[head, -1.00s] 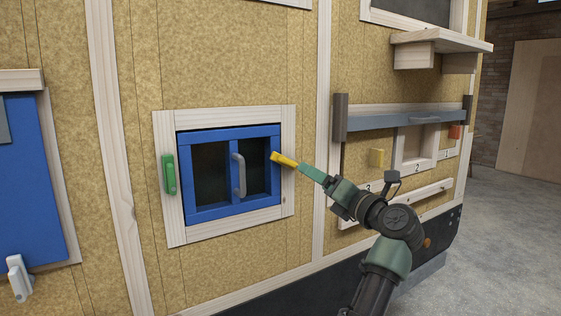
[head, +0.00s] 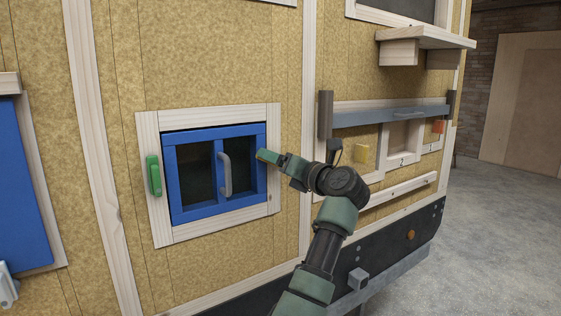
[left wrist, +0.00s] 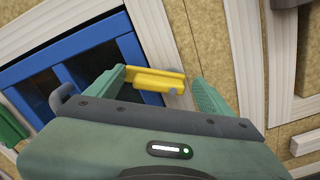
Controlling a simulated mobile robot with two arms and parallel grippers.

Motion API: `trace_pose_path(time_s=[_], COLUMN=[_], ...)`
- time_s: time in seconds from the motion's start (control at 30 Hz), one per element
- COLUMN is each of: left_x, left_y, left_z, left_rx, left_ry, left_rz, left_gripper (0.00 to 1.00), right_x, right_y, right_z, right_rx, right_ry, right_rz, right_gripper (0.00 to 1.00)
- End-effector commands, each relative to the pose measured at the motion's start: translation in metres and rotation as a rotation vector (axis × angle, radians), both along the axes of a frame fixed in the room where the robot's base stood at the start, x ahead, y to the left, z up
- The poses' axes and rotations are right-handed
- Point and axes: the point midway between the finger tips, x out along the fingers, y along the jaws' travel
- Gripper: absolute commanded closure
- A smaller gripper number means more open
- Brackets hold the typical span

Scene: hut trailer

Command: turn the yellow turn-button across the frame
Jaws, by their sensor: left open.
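The yellow turn-button (left wrist: 155,80) shows in the left wrist view between the fingers of my open left gripper (left wrist: 158,76). It lies roughly level, reaching from the blue window (left wrist: 33,76) over the pale wooden frame (left wrist: 155,30). The left finger overlaps its left end; the right finger stands apart from its right end. I cannot tell whether a finger touches it. In the head view my left gripper (head: 268,157) is at the right side of the blue window (head: 190,212) and hides most of the button. My right gripper is not in view.
A green turn-button (head: 153,175) stands upright on the frame's left side. A grey handle (head: 225,175) sticks out from the window's middle. To the right are a shelf (head: 425,38) and a rail with numbered bays (head: 385,115). The grey floor at right is clear.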

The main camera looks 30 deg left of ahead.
Motion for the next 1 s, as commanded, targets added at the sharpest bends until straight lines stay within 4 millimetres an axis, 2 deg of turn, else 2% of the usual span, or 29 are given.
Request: trace_pose_path(time_s=[0.07, 0.2, 0.27, 0.3, 0.57, 1.0], left_x=[0.0, 0.0, 0.0, 0.0, -0.001, -0.003], left_y=[0.0, 0.0, 0.0, 0.0, 0.0, 0.0], left_z=[0.0, 0.0, 0.0, 0.0, -0.003, -0.01], left_rx=[0.0, 0.0, 0.0, 0.0, -0.017, -0.123], left_ry=[0.0, 0.001, 0.001, 0.001, -0.034, -0.287], left_rz=[0.0, 0.0, 0.0, 0.0, 0.0, -0.002], left_gripper=[0.21, 0.6, 0.77, 0.81, 0.81, 0.8], right_x=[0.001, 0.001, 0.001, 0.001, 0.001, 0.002], right_y=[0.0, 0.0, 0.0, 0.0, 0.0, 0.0], right_z=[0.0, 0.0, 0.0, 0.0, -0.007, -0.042], right_rx=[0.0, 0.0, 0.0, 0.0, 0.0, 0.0], right_ry=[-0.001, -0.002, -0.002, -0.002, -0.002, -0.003], right_rz=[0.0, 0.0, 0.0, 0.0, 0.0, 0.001], right_gripper=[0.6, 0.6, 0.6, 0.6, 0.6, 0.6])
